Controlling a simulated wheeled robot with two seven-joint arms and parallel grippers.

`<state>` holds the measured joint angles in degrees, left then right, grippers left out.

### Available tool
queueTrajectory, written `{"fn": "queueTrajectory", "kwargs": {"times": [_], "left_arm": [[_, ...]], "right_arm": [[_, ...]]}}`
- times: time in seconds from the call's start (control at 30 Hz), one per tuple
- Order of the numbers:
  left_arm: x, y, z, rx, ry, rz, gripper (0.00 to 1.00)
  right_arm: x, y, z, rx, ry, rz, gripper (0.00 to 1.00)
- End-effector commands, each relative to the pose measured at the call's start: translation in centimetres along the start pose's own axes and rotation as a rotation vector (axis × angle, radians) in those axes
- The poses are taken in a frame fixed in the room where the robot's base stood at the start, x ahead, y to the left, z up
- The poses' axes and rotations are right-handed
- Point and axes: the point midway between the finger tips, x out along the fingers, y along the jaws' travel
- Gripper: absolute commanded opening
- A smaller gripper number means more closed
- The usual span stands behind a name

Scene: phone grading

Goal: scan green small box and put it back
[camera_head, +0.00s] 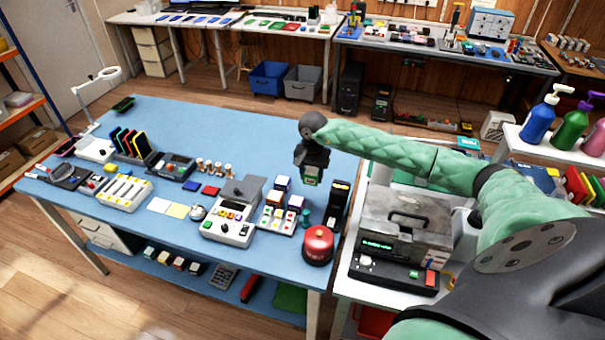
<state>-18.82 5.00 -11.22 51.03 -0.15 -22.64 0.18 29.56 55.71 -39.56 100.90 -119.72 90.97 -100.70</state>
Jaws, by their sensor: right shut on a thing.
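My right arm, in a green sleeve, reaches in from the right over the blue table (262,130). Its dark gripper (312,168) points down and is shut on a small green box (311,179), held above the table's right part. Only a small part of the box shows below the fingers. A tray (272,222) with several small coloured boxes stands just below and left of the gripper. A black upright device (338,197) stands to its right. Which device is the scanner I cannot tell. My left gripper is out of view.
A grey and white device (229,226) stands left of the tray. A grey metal case (405,222) sits on the right-hand white table. The blue table's back half is mostly clear.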

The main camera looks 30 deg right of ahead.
Motion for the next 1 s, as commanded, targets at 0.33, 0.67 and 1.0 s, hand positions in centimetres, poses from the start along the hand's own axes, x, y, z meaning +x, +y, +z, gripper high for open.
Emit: {"fn": "queueTrajectory", "kwargs": {"times": [0.33,0.67,1.0], "left_arm": [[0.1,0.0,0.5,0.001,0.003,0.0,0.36],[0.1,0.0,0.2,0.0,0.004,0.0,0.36],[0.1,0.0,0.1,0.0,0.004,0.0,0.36]], "right_arm": [[1.6,0.1,-0.2,0.016,-0.001,0.0,0.22],[4.1,0.1,-0.2,0.015,-0.001,0.0,0.22],[5.2,0.1,-0.2,0.015,0.001,0.0,0.22]]}}
